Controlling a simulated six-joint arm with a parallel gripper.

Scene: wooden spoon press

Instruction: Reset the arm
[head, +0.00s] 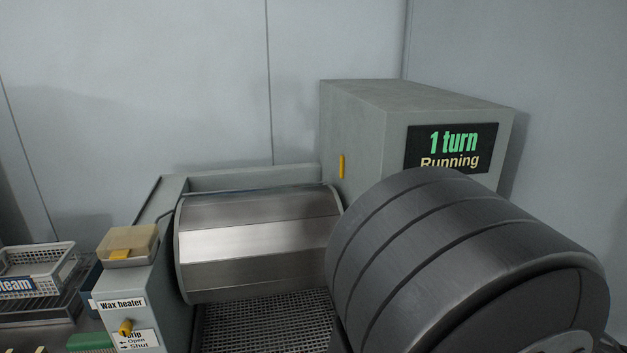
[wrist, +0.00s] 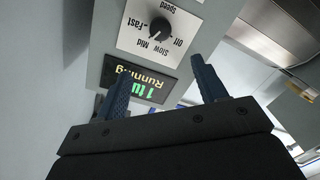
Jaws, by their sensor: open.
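My gripper (wrist: 162,68) shows in the wrist view with its two dark blue fingers spread apart and nothing between them. Beyond the fingers is the machine's front with a black display (wrist: 140,84), which appears upside down. Above it in that view is a black speed knob (wrist: 160,28) on a white plate marked Off, Slow, Mid and Fast. The fingers are apart from the knob; its exact setting is hard to read. In the head view the display (head: 451,148) reads "1 turn Running". My gripper is not visible in the head view.
A faceted metal drum (head: 258,240) lies over a mesh grate (head: 265,322). Left of it stand a wax heater box (head: 128,243) and a yellow drip knob (head: 126,327). A white basket (head: 38,268) is at far left. A dark ribbed cylinder blocks the lower right.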

